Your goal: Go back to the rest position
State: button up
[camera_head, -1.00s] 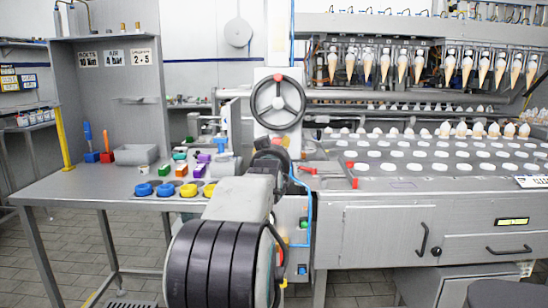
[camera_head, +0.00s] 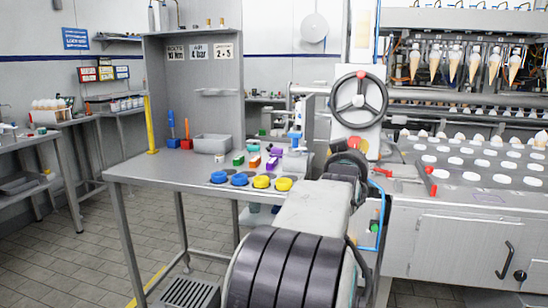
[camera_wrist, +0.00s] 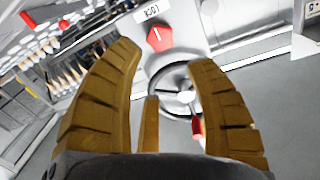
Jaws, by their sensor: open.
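My gripper (camera_wrist: 165,58) shows in the wrist view with its ribbed brown fingers spread apart and nothing between them. The fingers are hidden in the head view. I cannot tell the exact gap between them and the wheel.
A grey workbench (camera_head: 150,172) stands left of my arm, with blue discs (camera_head: 218,177), yellow discs (camera_head: 262,181) and a grey bin (camera_head: 211,144). The cone machine (camera_head: 455,240) fills the right. Another table (camera_head: 40,140) is at far left. Tiled floor (camera_head: 100,225) lies open between the tables.

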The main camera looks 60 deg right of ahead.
jog(key=shift+w, duration=0.1)
jog(key=w+a+n+t+y+p, duration=0.45)
jog(key=w+a+p, duration=0.25)
jog(key=w+a, duration=0.6)
jog(key=w+a+f+n+y+p, duration=0.1)
jog(key=w+a+n+y+p, duration=0.15)
jog(key=a, duration=0.55)
jog(key=w+a+f+n+y+p, duration=0.1)
jog(key=w+a+y+p, duration=0.25)
jog(key=a, duration=0.35)
jog(key=s+a+f+n+g+y+p, duration=0.1)
jog(key=s+a+n+y+p, duration=0.1)
jog(key=a, duration=0.6)
jog(key=s+a+n+g+y+p, duration=0.1)
jog(key=s+a+n+y+p, duration=0.15)
jog(key=a, duration=0.45)
jog(key=s+a+f+n+g+y+p, duration=0.1)
jog(key=s+a+n+g+y+p, duration=0.1)
jog(key=s+a, duration=0.7)
jog(key=a+n+g+p, duration=0.1)
jog(key=n+p, duration=0.1)
jog(key=p, duration=0.1)
jog(key=shift+f+n, duration=0.2)
jog(key=shift+n, duration=0.15)
jog(key=shift+s, duration=0.1)
